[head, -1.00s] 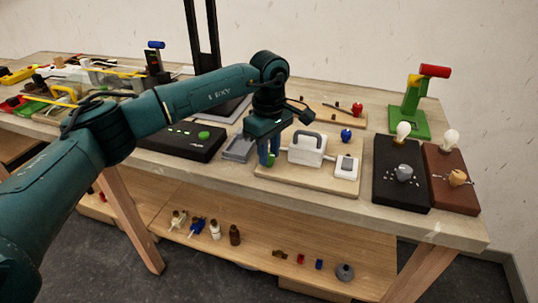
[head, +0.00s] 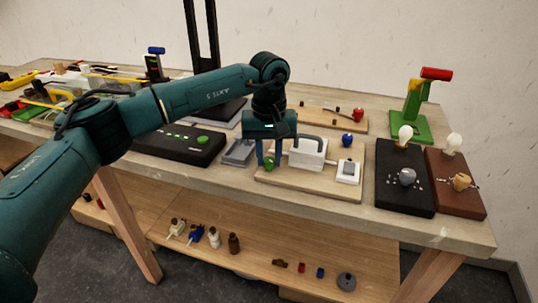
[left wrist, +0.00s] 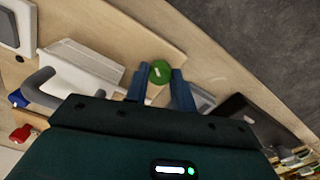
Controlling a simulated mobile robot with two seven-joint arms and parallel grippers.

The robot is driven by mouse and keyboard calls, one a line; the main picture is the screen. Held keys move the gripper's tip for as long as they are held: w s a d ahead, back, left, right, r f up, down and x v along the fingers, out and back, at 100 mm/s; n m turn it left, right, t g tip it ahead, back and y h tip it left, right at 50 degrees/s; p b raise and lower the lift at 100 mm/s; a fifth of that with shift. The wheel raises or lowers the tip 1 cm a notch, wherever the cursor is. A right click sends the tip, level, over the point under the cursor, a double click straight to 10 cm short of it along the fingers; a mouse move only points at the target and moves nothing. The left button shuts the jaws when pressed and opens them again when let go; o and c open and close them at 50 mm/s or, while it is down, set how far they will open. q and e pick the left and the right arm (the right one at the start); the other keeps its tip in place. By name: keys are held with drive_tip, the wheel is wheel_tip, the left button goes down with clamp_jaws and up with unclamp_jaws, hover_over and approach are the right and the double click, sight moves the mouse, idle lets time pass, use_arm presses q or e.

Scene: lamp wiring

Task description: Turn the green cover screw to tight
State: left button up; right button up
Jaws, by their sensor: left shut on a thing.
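The green cover screw (head: 268,164) stands on the left part of a light wooden board (head: 310,189), beside a white box with a grey handle (head: 307,153). My left gripper (head: 268,160) points down at the screw, its two blue fingers on either side of it. In the left wrist view the round green screw head (left wrist: 160,71), with a pale mark on it, sits between the fingertips (left wrist: 162,82). The left gripper is shut on the screw. My right gripper is not in view.
A white switch (head: 348,172) is on the same board, right of the box. A grey tray (head: 238,152) and a black panel with a green button (head: 180,145) lie to the left. Black and brown lamp boards (head: 404,180) stand to the right.

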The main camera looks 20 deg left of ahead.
sight(269, 159)
use_arm(q)
drive_tip(key=shift+r+m, duration=0.1)
drive_tip(key=shift+m, duration=0.4)
drive_tip(key=o, duration=1)
wheel_tip(269, 159, up, 13)
idle(0.4)
